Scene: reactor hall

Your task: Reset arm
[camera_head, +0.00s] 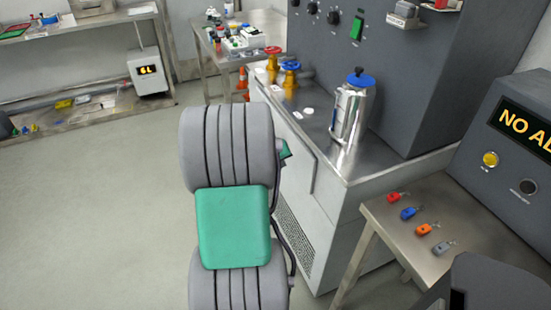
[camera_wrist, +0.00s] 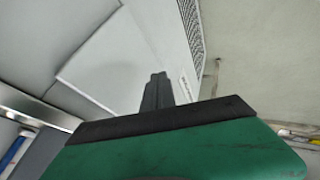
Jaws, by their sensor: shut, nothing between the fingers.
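My arm stands upright in the middle of the head view, its grey ribbed links and green cover in front of the cabinet. My gripper (camera_wrist: 157,78) shows in the wrist view as two dark fingers pressed together, with nothing between them. It points toward the pale cabinet front (camera_wrist: 110,70), and I cannot tell how far off that is. In the head view the gripper is hidden behind my arm.
A steel flask with a blue cap (camera_head: 350,110) stands on the counter to the right of my arm. Yellow valves (camera_head: 290,75) stand farther back. Several coloured tags (camera_head: 424,229) lie on the steel table (camera_head: 385,222) at right. Open floor (camera_head: 90,220) lies to the left.

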